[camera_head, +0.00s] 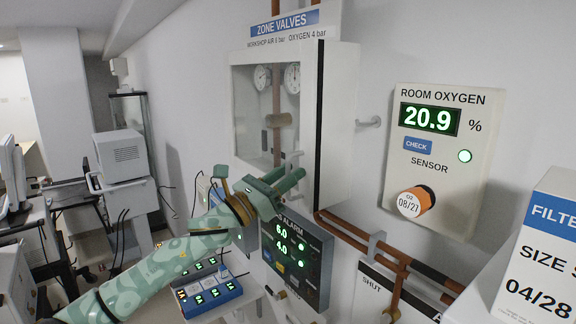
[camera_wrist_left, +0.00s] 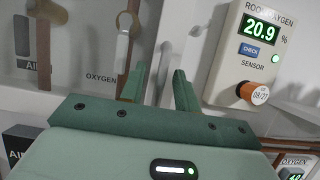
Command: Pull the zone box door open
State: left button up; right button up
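The zone box (camera_head: 340,120) is a white wall cabinet under a blue ZONE VALVES sign. Its door (camera_head: 308,110) has a clear pane with gauges and pipes behind it and looks shut, with a dark strip along its right edge. A pale handle (camera_head: 293,157) is on the door's lower right. My left gripper (camera_head: 298,180) is at the door's lower edge, beside the handle. In the left wrist view its two green fingers (camera_wrist_left: 160,75) stand apart with a gap between them. I cannot tell whether they touch the handle. My right gripper is not in view.
A room oxygen panel (camera_head: 440,150) with an orange sensor is to the right. A gas alarm panel (camera_head: 295,255) sits below the box, near my left wrist. Copper pipes (camera_head: 350,235) run along the wall. A filter box (camera_head: 545,250) is at the front right.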

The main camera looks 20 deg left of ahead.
pick_arm(q)
jog(key=shift+w+d, duration=0.1)
jog(key=shift+w, duration=0.05)
grip_shut()
